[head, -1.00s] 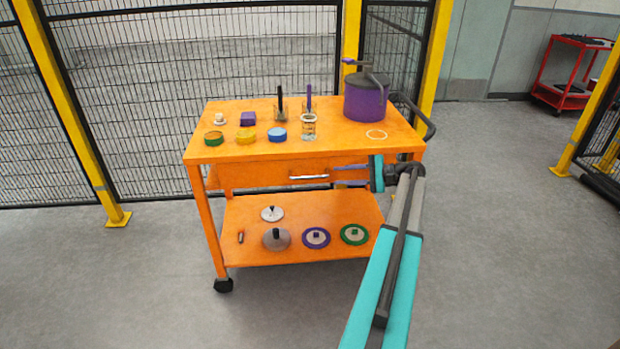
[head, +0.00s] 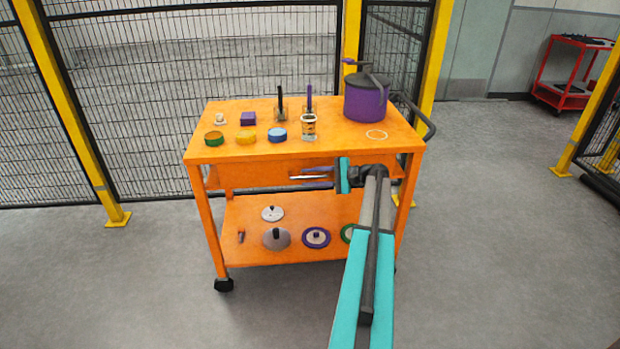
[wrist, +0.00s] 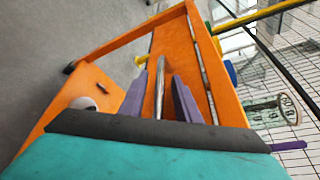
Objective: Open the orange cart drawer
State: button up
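The orange cart (head: 240,146) stands in front of me. Its orange drawer front (head: 245,175) lies under the top and looks closed; it also shows in the wrist view (wrist: 178,45). The silver bar handle (head: 300,177) is partly hidden by my gripper in the head view. My gripper (head: 312,174) is at the handle, coming from the right. In the wrist view, my gripper's purple fingers (wrist: 160,78) are apart, with the handle (wrist: 159,88) between them. I cannot tell whether either finger touches it.
A purple pot (head: 365,102), a glass jar (head: 309,128) and several small items stand on the cart top. Lids, including a grey one (head: 277,238), lie on the lower shelf. Mesh fence (head: 200,70) stands behind. Floor (head: 500,240) on the right is clear.

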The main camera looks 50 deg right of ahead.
jog(key=shift+w, duration=0.1)
jog(key=shift+c, duration=0.2)
grip_shut()
jog(key=shift+a, duration=0.1)
